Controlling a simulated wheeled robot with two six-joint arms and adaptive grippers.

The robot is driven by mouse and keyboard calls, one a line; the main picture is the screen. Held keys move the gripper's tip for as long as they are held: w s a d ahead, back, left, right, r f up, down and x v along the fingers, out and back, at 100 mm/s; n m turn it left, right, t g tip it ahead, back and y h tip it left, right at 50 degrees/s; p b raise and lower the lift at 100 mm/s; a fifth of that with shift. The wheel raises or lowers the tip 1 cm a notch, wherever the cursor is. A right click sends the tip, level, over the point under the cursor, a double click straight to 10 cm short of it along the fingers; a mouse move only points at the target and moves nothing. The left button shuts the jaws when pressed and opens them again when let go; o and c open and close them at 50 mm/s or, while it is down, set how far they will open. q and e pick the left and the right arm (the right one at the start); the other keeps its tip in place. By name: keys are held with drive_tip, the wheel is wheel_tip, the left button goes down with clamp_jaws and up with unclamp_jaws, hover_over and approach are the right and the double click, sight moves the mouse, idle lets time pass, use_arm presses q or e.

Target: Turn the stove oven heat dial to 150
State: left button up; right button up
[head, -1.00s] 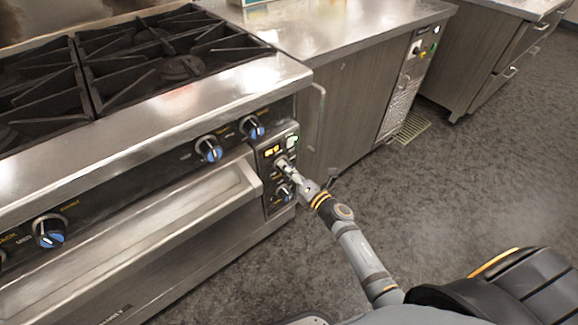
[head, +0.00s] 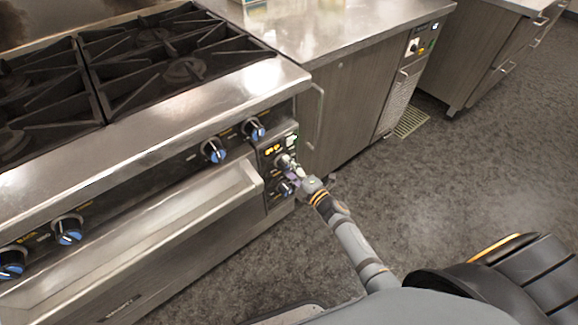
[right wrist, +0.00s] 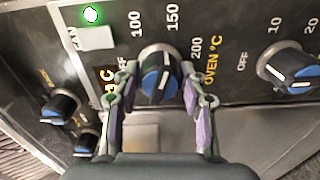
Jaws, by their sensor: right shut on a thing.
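The oven heat dial (right wrist: 160,75) is a round knob with a blue and white face on the stove's dark control panel. In the right wrist view it sits between the two purple-padded fingers of my right gripper (right wrist: 160,92), which is shut on it. The marks 100, 150 and 200 and the words OVEN °C show around it; I cannot clearly tell which mark it points at. In the head view my right gripper (head: 292,173) is at the panel at the stove's right end, partly hiding the dial. My left gripper is not in view.
Another dial (right wrist: 287,70), marked OFF, 10 and 20, is to the right in the wrist view. A green light (right wrist: 90,14) glows above a white switch (right wrist: 96,38). Burner knobs (head: 213,150) and the oven handle (head: 200,205) are left of the panel. Floor to the right is clear.

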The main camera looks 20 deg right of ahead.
idle(0.4)
drive_tip(key=o, duration=1.2)
drive_tip(key=shift+c, duration=0.2)
drive_tip(key=shift+s+d+f, duration=0.1)
drive_tip(key=shift+s, duration=0.05)
drive_tip(key=v, duration=1.1)
drive_tip(key=shift+s, duration=0.35)
